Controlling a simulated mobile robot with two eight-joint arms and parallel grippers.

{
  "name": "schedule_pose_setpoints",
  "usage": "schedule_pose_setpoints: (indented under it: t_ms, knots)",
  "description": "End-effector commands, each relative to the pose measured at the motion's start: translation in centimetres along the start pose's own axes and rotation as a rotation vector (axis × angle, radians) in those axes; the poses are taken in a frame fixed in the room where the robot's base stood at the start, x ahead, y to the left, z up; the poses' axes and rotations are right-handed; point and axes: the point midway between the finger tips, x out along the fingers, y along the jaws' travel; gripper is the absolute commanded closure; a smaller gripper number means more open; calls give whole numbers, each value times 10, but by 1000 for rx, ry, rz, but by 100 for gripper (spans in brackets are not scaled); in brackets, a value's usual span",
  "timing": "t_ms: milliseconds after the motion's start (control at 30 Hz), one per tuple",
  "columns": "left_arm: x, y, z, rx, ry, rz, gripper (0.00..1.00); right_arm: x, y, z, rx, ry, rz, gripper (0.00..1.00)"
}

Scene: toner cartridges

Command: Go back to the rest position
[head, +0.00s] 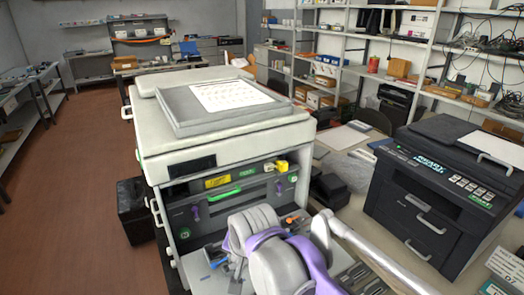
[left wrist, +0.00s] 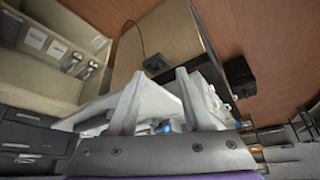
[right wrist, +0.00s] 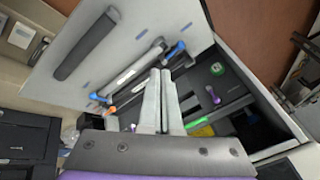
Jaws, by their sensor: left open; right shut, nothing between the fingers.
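The large white printer (head: 150,130) stands in the middle of the head view with its front open. Inside are a green handle (head: 224,195), purple knobs and a yellow part (head: 281,166). My right gripper (right wrist: 160,72) is shut and empty, in front of the open front; in the head view my right wrist hides its fingertips.
A black printer (head: 435,200) stands on the table at the right. A black box (head: 134,210) is on the floor left of the white printer. Shelves (head: 345,40) line the back. The brown floor (head: 75,180) at the left is clear.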

Motion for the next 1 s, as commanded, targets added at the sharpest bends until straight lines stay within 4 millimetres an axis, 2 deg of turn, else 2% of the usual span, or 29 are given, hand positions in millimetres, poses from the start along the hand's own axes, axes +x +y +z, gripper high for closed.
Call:
schedule_pose_setpoints:
  t_ms: [67, 133, 233, 300, 400, 500, 600, 700, 1000]
  knots:
    - [0, 0, 0, 0, 0, 0, 50, -3, 26, 1, -8, 10, 14, 100]
    - [0, 0, 0, 0, 0, 0, 50, -8, 61, 5, -28, 23, 34, 100]
    - [0, 0, 0, 0, 0, 0, 50, -15, 126, 21, -70, 45, 74, 100]
    - [0, 0, 0, 0, 0, 0, 50, -18, 172, 40, -104, 58, 105, 100]
    - [0, 0, 0, 0, 0, 0, 50, -19, 228, 71, -151, 73, 149, 100]
    - [0, 0, 0, 0, 0, 0, 50, -18, 269, 101, -192, 81, 185, 100]
    - [0, 0, 0, 0, 0, 0, 50, -14, 296, 124, -224, 85, 211, 100]
    - [0, 0, 0, 0, 0, 0, 50, -12, 310, 138, -244, 86, 226, 100]
    - [0, 0, 0, 0, 0, 0, 50, -11, 314, 142, -253, 86, 230, 100]
